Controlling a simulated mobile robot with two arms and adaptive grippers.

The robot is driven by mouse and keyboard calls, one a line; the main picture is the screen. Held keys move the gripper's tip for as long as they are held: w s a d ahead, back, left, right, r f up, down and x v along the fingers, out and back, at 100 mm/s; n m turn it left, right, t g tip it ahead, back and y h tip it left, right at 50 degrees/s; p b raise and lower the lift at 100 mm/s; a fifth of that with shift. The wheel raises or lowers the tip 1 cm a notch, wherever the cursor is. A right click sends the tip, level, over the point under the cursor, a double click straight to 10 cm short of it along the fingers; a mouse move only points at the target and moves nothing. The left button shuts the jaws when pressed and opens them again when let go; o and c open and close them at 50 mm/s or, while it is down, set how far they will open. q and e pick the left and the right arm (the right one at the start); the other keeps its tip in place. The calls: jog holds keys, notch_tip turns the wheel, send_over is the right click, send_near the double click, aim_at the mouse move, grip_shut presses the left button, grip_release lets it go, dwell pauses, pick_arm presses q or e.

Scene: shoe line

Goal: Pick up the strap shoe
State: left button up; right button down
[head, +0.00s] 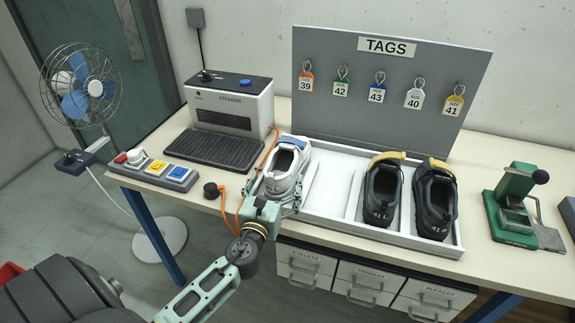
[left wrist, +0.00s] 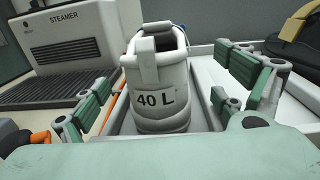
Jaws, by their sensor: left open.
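My left gripper (head: 276,188) is open at the heel end, with one finger on each side of the shoe; contact cannot be told. Two dark shoes stand in the tray's right part: one with a yellow flap (head: 381,190), one with yellow at its collar (head: 434,200). Which is the strap shoe is unclear. My right gripper is not in view.
A steamer (head: 230,108) and a button box (head: 155,168) stand left of the tray. A board of tags (head: 388,85) rises behind it. A green press (head: 514,205) stands at the right. A compartment between the white and dark shoes is empty.

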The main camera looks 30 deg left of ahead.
aim_at(280, 171)
pick_arm(q)
jog(key=x, duration=0.5)
jog(key=shift+p, duration=0.3)
jog(key=shift+s+r, duration=0.1)
jog(key=shift+s, duration=0.1)
jog(key=shift+c, duration=0.7)
jog(key=shift+w+r, duration=0.1)
jog(key=c, duration=1.4)
